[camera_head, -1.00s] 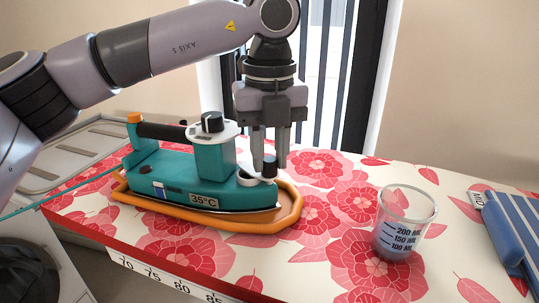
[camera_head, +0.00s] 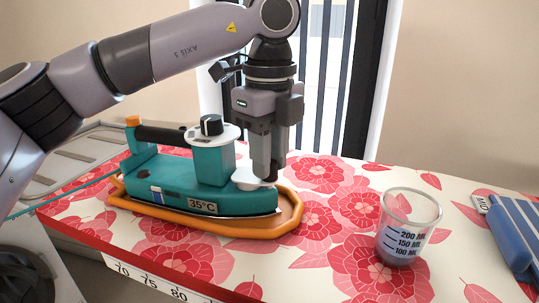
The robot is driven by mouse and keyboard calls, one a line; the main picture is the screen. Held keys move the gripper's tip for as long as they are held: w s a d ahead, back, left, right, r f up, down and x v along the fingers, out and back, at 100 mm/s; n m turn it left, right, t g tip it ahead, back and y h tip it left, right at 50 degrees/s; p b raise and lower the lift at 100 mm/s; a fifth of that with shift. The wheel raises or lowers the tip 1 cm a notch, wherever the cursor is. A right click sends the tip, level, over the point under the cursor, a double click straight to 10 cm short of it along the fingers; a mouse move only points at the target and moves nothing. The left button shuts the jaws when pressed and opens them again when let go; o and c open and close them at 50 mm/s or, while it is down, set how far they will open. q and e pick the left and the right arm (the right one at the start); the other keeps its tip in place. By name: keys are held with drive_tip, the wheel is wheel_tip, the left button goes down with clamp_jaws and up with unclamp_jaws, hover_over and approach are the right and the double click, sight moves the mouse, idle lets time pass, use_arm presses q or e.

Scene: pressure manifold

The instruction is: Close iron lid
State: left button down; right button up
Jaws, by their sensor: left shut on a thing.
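The teal iron (camera_head: 175,185) lies on an orange-rimmed tray (camera_head: 230,229), with its nose to the right. It has a black handle, a white dial plate and a 35°C label. The pale round lid (camera_head: 247,181) sits at the nose, and its small dark knob is mostly hidden by my fingers. My left gripper (camera_head: 267,176) points straight down and is shut on the lid's knob at the nose. Whether the lid is fully seated cannot be told. My right gripper is not in view.
A clear measuring beaker (camera_head: 405,228) stands right of the iron. A blue striped object (camera_head: 514,235) lies at the far right. The board has a red and white floral cover (camera_head: 330,200). A barred window (camera_head: 340,80) is behind.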

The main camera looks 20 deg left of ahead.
use_arm(q)
drive_tip(key=c, duration=0.9)
unclamp_jaws()
drive_tip(key=shift+r, duration=0.1)
wheel_tip(320, 180, up, 7)
drive_tip(key=shift+r+p, duration=0.1)
drive_tip(key=shift+p, duration=0.55)
